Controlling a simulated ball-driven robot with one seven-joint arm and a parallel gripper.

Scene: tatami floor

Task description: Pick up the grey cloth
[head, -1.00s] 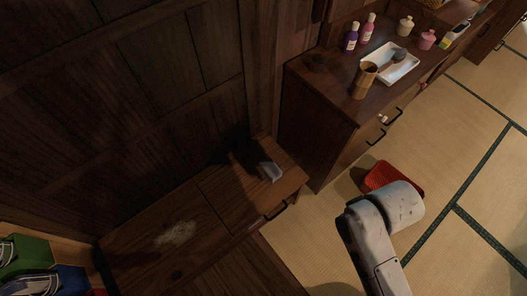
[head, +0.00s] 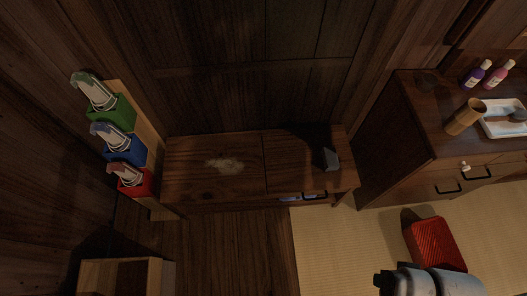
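A small grey thing (head: 331,159), which looks like the folded grey cloth, rests on the right part of the low dark wooden bench (head: 290,165), near its front right. Its exact shape is hard to tell in the shadow. A pale, powdery patch (head: 224,165) lies on the left part of the bench top. A pale part of my arm shows at the bottom right edge, well away from the grey thing. My gripper is not visible.
Green (head: 112,112), blue (head: 125,150) and red (head: 135,183) holders with greyish contents stand at left. A cabinet (head: 395,140) at right bears bottles, a bamboo cup (head: 465,117) and a white tray (head: 503,122). A red object (head: 434,244) lies on the tatami. Floor before the bench is open.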

